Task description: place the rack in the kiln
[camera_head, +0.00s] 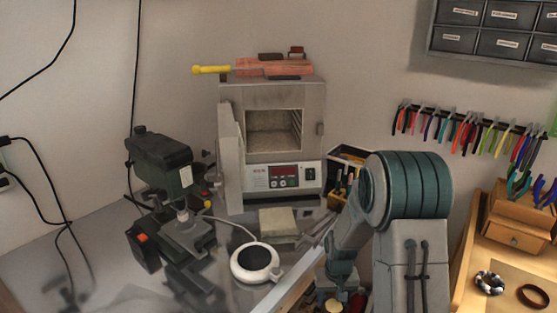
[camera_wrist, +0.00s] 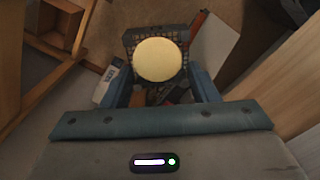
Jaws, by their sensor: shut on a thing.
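The kiln (camera_head: 247,97) is a grey box at the back of the bench. Its door (camera_head: 230,160) is swung open to the left and its chamber (camera_head: 273,131) looks empty. In the wrist view, my gripper (camera_wrist: 160,72) has its blue fingers on either side of a dark mesh rack (camera_wrist: 129,40). A pale round disc (camera_wrist: 158,60) covers most of the rack; exact finger contact is unclear. In the head view, my gripper (camera_head: 340,278) is low beside the bench edge, right of and below the kiln, and what it holds is mostly hidden.
A pale block (camera_head: 278,221) lies before the kiln. A round white device (camera_head: 255,263) and a drill press (camera_head: 160,165) stand left. A tool box (camera_head: 347,158) is right of the kiln. A wooden bench (camera_head: 470,262) is at the right.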

